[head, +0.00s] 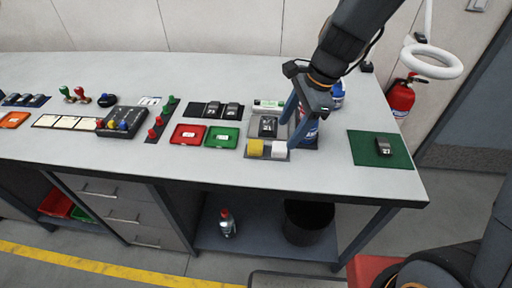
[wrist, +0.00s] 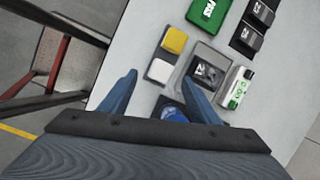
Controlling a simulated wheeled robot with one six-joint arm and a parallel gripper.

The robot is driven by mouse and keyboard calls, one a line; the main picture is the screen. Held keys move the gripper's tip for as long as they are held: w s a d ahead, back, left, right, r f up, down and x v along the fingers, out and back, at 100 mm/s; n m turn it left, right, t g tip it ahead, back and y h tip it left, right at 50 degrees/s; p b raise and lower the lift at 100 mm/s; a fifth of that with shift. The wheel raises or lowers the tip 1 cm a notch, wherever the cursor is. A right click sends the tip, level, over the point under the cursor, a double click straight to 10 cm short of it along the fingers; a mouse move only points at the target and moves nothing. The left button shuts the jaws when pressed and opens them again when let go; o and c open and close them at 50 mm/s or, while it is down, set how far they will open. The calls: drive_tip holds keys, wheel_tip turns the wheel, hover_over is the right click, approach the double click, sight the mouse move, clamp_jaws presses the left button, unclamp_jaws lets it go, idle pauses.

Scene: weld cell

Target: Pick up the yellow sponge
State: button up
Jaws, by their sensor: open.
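In the wrist view the sponge (wrist: 174,40) lies beyond the white block (wrist: 160,71), ahead of the fingertips. My gripper (head: 285,130) is open and empty, pointing down above the bench near the white block. In the wrist view its two blue fingers (wrist: 160,82) are spread apart, with the sponge outside them.
A grey tray with a dark block marked 21 (head: 268,127) lies behind the sponge. A green tray (head: 222,138) is to the left. Bench space toward the green mat (head: 365,160) is clear.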

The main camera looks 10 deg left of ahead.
sight(257, 144)
drive_tip(key=a+f+m, duration=0.1)
drive_tip(key=a, duration=0.1)
drive_tip(key=w+a+m, duration=0.1)
drive_tip(key=a, duration=0.1)
drive_tip(key=a+f+m+y, duration=0.1)
drive_tip(key=a, duration=0.1)
drive_tip(key=shift+w+f+m, duration=0.2)
drive_tip(key=shift+f+m, duration=0.1)
drive_tip(key=x, duration=0.4)
drive_tip(key=shift+s+a+r+p, duration=0.1)
drive_tip(key=shift+s+a+p, duration=0.05)
drive_tip(key=shift+s+p, duration=0.25)
drive_tip(key=shift+a+f, duration=0.3)
drive_tip(key=shift+f, duration=0.35)
drive_tip(key=shift+c, duration=0.2)
drive_tip(key=c, duration=1.1)
